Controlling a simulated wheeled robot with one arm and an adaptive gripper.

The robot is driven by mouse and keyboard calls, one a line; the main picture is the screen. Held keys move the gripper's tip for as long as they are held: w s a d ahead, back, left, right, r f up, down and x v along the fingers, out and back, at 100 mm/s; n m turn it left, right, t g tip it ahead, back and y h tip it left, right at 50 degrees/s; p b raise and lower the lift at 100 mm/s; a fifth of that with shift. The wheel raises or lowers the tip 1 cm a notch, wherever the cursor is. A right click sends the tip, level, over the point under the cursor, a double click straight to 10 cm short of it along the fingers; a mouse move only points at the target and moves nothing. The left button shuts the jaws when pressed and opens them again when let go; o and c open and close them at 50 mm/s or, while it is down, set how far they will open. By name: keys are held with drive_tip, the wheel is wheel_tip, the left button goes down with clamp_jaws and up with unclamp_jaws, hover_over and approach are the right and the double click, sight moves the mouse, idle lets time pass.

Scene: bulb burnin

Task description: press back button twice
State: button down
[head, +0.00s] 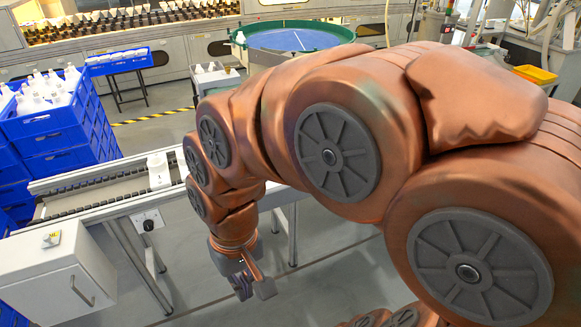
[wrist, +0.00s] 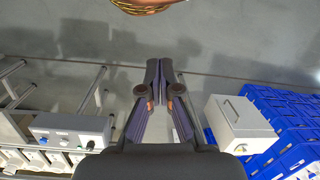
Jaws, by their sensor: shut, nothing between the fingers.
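My gripper (head: 254,288) hangs low over the floor in the head view, right of the conveyor's near leg. In the wrist view its fingers (wrist: 166,66) are together and empty. In the head view a small box with a black knob (head: 148,225) is on the conveyor side. I cannot tell which control is the back button. My gripper is apart from all of them.
Blue crates (head: 55,135) with white bottles stand at the left; blue crates also show at the right of the wrist view (wrist: 285,125). A green-rimmed round table (head: 290,38) stands behind. Grey floor (head: 330,275) around my gripper is clear.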

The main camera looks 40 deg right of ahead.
drive_tip(key=w+d+m+t+y, duration=0.25)
drive_tip(key=w+m, duration=0.35)
drive_tip(key=w, duration=1)
drive_tip(key=w+d+m+t+b, duration=0.1)
drive_tip(key=w+d+m+t, duration=0.3)
drive_tip(key=w+d+m, duration=0.55)
drive_tip(key=w+d+f+m+t+h, duration=0.1)
drive_tip(key=w+d+f+m, duration=0.1)
drive_tip(key=d, duration=0.9)
drive_tip(key=w+d+f+m+t+h, duration=0.1)
drive_tip(key=d+m, duration=0.4)
drive_tip(key=d, duration=0.6)
drive_tip(key=w+d+f+m+t+h, duration=0.1)
drive_tip(key=w+d+f+m, duration=0.3)
drive_tip(key=d, duration=0.7)
drive_tip(key=shift+w+t+h+b, duration=0.35)
drive_tip(key=shift+h+b, duration=0.1)
drive_tip(key=shift+h, duration=0.4)
drive_tip(key=shift+m, duration=0.25)
wheel_tip(320, 180, down, 6)
drive_tip(key=b, duration=0.6)
drive_tip(key=shift+a+f, duration=0.1)
drive_tip(key=shift+f, duration=1.3)
drive_tip(key=shift+f, duration=0.1)
